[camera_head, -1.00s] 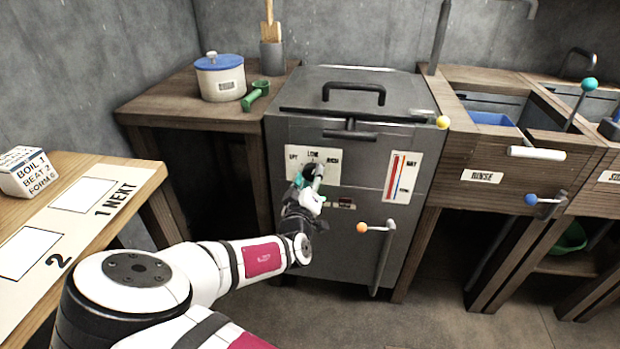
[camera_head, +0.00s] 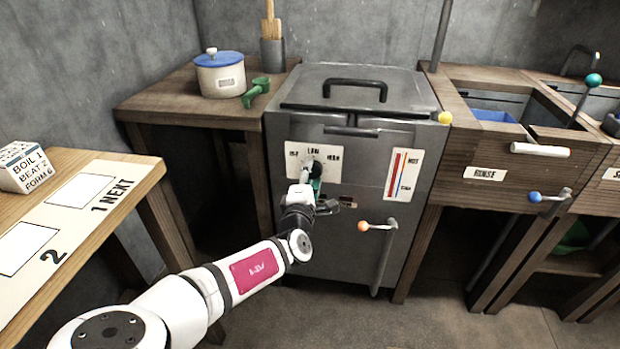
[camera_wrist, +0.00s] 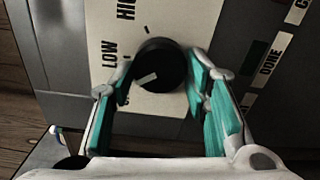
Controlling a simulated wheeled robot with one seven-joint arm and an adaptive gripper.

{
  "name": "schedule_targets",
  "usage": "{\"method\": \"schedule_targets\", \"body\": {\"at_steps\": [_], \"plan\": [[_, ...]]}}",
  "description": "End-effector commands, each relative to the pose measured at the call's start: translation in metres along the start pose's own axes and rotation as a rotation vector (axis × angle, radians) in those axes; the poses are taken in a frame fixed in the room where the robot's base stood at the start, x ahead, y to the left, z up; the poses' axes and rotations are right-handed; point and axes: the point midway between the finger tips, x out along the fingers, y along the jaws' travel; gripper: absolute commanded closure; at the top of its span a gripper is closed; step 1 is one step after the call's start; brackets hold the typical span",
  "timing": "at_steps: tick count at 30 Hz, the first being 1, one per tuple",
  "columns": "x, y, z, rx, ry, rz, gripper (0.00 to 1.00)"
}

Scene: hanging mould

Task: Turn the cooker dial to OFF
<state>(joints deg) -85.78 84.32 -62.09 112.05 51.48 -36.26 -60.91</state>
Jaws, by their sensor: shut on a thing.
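The cooker (camera_head: 345,240) is a dark grey box with a handled lid. A pale label plate (camera_head: 329,172) on its front carries a round black dial, which in the wrist view (camera_wrist: 165,55) has a white pointer mark. There LOW is to the left of the dial and HIGH is above that. The pointer slants to the lower left, between LOW and a mostly covered label by the left finger. In the head view the leftmost label is too blurred to read surely. My gripper (camera_wrist: 160,88), with teal finger pads, is shut on the dial, one finger on each side.
A red-blue gauge plate (camera_head: 402,174) and an orange-knobbed lever (camera_head: 375,225) are on the cooker front. A pot (camera_head: 220,77) and green tool (camera_head: 256,92) stand on the left table. A RINSE sink (camera_head: 490,173) is to the right.

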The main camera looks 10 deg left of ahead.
Motion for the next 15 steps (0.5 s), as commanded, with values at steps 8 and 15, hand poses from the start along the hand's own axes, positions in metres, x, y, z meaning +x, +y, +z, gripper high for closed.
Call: {"method": "schedule_targets", "body": {"at_steps": [8, 15], "plan": [[-0.0004, -0.0024, -0.0010, -0.230, 0.002, 0.001, 0.85], [-0.0006, -0.0029, -0.0008, -0.363, 0.001, -0.001, 0.85]]}}
